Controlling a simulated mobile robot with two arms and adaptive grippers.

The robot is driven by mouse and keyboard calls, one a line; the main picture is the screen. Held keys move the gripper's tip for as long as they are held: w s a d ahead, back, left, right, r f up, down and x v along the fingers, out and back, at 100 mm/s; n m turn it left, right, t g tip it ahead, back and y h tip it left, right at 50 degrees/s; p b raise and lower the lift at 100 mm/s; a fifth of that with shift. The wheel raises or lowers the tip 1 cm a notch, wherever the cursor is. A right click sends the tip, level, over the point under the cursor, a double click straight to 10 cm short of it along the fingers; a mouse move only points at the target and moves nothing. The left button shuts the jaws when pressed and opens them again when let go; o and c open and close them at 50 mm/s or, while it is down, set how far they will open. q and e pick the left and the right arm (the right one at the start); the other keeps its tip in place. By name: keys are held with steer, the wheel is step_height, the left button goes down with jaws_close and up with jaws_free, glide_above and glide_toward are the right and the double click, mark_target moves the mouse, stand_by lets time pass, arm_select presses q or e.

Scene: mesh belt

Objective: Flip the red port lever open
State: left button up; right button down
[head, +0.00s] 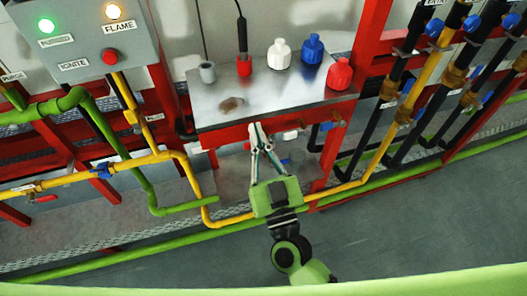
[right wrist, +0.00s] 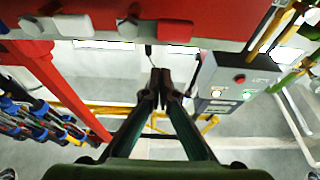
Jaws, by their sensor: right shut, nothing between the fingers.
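My right gripper (head: 255,126) is shut and empty, its fingertips in front of the left part of the bench's red front rail. In the right wrist view the shut fingertips (right wrist: 160,76) show just below a red lever handle (right wrist: 175,32) on the red panel. A gap shows between tips and handle in that picture; whether they touch in depth I cannot tell. The red lever is mostly hidden behind the gripper in the head view. A white lever (head: 291,134) and a blue lever (head: 326,126) sit along the same rail. My left gripper is not in view.
On the metal bench top (head: 270,104) stand a white bottle (head: 279,55), a blue bottle (head: 313,48), a red bottle (head: 340,74) and a grey cup (head: 207,72). A control box (head: 80,45) is at left. Yellow and green pipes run below; the floor (head: 400,220) is clear.

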step_height(320, 180, down, 4)
steer(key=shift+s+f, duration=0.1)
steer(key=shift+s, duration=0.05)
steer(key=shift+f+n+y+p, duration=0.2)
steer(key=shift+n+y+p, duration=0.2)
steer(key=shift+n, duration=0.6)
steer(key=shift+w+d+f+n+g+y+p, duration=0.1)
steer(key=shift+d+f+n+g+y+p, duration=0.45)
steer(key=shift+n+p, duration=1.95)
steer(key=shift+w+d+f+n+g+y+p, duration=0.1)
steer(key=shift+f+n+g+y+p, duration=1.1)
steer(key=shift+n, duration=3.05)
steer(key=shift+w+d+f+n+g+y+p, duration=0.2)
steer(key=shift+f+n+g+p, duration=0.85)
steer(key=shift+n, duration=2.3)
steer(key=shift+s+d+r+g, duration=0.1)
steer(key=shift+s+r+g, duration=0.05)
steer(key=shift+r+g, duration=0.25)
